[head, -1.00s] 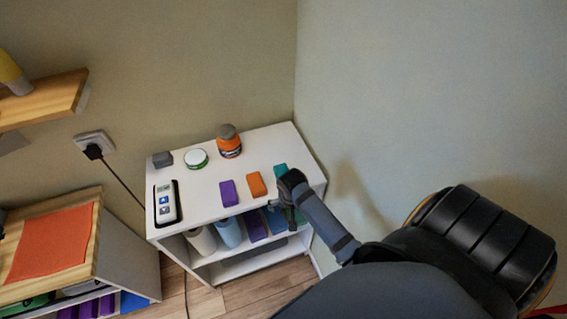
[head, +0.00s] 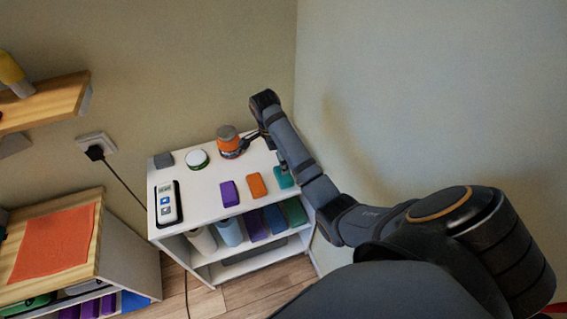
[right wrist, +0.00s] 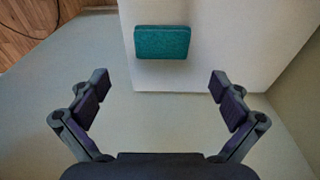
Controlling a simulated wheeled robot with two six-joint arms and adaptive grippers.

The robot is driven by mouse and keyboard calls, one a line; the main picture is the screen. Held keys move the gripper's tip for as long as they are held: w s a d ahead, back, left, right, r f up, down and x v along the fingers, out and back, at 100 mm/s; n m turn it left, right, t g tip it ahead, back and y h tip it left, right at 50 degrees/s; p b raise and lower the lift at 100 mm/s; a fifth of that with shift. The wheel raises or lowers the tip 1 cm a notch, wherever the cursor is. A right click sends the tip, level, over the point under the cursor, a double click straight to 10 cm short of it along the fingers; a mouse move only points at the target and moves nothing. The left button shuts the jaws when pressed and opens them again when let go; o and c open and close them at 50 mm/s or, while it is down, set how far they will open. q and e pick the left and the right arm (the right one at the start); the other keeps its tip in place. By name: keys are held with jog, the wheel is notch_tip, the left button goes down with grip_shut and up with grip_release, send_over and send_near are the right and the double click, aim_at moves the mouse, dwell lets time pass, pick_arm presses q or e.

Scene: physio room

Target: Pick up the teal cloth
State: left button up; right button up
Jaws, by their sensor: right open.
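The teal cloth (head: 284,178) is a small folded block on the white shelf's top, near its right front corner, partly behind my right arm. In the right wrist view the teal cloth (right wrist: 162,42) lies flat, ahead of and roughly centred between the fingers, not touching them. My right gripper (right wrist: 160,86) is open and empty. In the head view the right gripper (head: 256,137) shows small and partly hidden, beside the orange jar. My left gripper is not in view.
The white shelf unit (head: 215,203) also carries an orange cloth (head: 257,185), a purple cloth (head: 229,193), a white device (head: 166,204), a green-and-white jar (head: 197,159), a grey block (head: 164,159) and an orange jar (head: 228,143). A wall (head: 430,90) stands close on the right.

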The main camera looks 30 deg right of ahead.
aim_at(285, 181)
jog(key=f+b, duration=0.2)
jog(key=f, duration=0.1)
jog(key=d+f+b, duration=0.1)
jog(key=f+b, duration=0.5)
jog(key=shift+d+f, duration=0.2)
jog(key=shift+d, duration=0.05)
jog(key=shift+w+d+f+b, duration=0.1)
jog(key=shift+f+b, duration=0.15)
jog(key=shift+b, duration=0.05)
jog(key=shift+r, duration=0.2)
jog(key=c, duration=1)
